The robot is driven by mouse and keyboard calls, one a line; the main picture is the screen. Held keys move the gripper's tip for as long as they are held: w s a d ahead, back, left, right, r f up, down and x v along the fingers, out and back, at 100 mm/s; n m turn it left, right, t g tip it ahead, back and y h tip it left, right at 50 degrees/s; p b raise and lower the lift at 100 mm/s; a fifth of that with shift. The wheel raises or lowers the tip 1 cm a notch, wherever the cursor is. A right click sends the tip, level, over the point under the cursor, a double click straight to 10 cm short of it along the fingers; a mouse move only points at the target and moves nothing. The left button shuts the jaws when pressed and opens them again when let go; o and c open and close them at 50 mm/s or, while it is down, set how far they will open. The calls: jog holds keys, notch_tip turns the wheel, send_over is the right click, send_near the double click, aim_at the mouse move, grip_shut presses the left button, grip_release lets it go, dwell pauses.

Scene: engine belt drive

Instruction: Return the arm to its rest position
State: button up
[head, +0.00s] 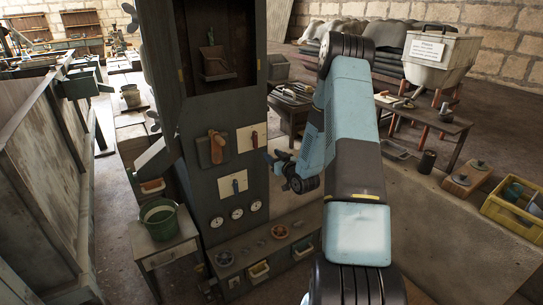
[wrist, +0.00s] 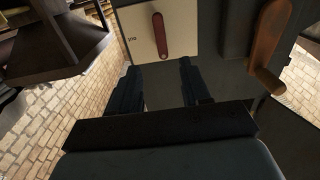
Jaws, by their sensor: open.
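My arm (head: 352,135) rises in front of the dark control cabinet, bends at the top and comes back down toward the cabinet. My gripper (head: 271,158) is small in the head view, just right of the cabinet's front, near a cream plate with a red lever (head: 254,139). In the wrist view my gripper (wrist: 160,88) has its two dark fingers wide apart with nothing between them. Beyond the fingertips is a cream plate with a red lever (wrist: 159,34), apart from them as far as I can tell. A brown handle (wrist: 270,48) is to the right.
A green bucket (head: 158,219) stands at left. A bench (head: 430,125) and a yellow crate (head: 515,207) are at right.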

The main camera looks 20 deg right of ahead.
dwell(0.3)
jog(key=a+r+n+g+h, duration=0.1)
jog(key=a+r+g+h, duration=0.2)
jog(key=r, duration=1)
jog(key=s+a+r+m+g, duration=0.1)
jog(key=s+a+r+g, duration=0.25)
jog(key=s+r, duration=0.7)
jog(key=s+a+r+g, duration=0.2)
jog(key=s+a, duration=0.1)
jog(key=s, duration=0.7)
jog(key=s+a+r+m+g, duration=0.1)
jog(key=s+a+r, duration=0.2)
jog(key=s, duration=0.8)
jog(key=s+a+r+m+g, duration=0.1)
jog(key=s+a+r+g, duration=0.1)
jog(key=s, duration=0.9)
jog(key=shift+s+a+r+g, duration=0.25)
jog(key=shift+a+r+g, duration=0.15)
jog(key=shift+r, duration=0.3)
